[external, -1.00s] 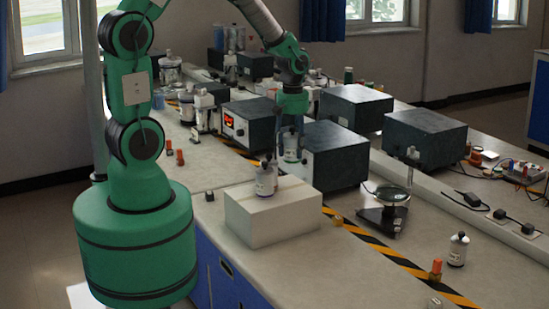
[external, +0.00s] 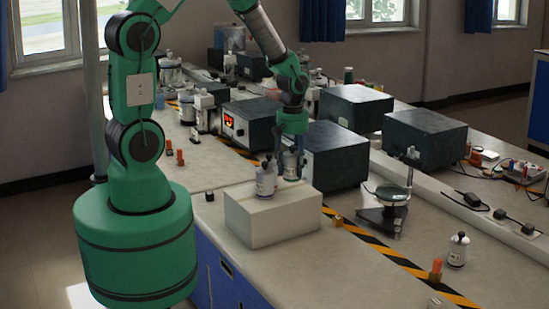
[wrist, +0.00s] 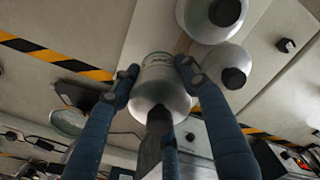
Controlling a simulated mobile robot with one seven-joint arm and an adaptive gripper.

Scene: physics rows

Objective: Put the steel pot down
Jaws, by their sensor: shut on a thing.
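The steel pot, a small silvery container with a label (wrist: 160,80), is between the fingers of my gripper (wrist: 158,76) in the wrist view. In the external view my gripper (external: 291,152) points down with the pot (external: 291,166) at the far side of the pale box's top (external: 270,203), right beside a white bottle (external: 265,181). The fingers are shut on the pot and hide part of it. I cannot tell whether its base touches the box top.
Two dark-capped containers stand close beside the pot in the wrist view (wrist: 208,12) (wrist: 232,66). Dark instrument boxes (external: 336,160) stand behind. A round glass on a stand (external: 388,196) is to the right.

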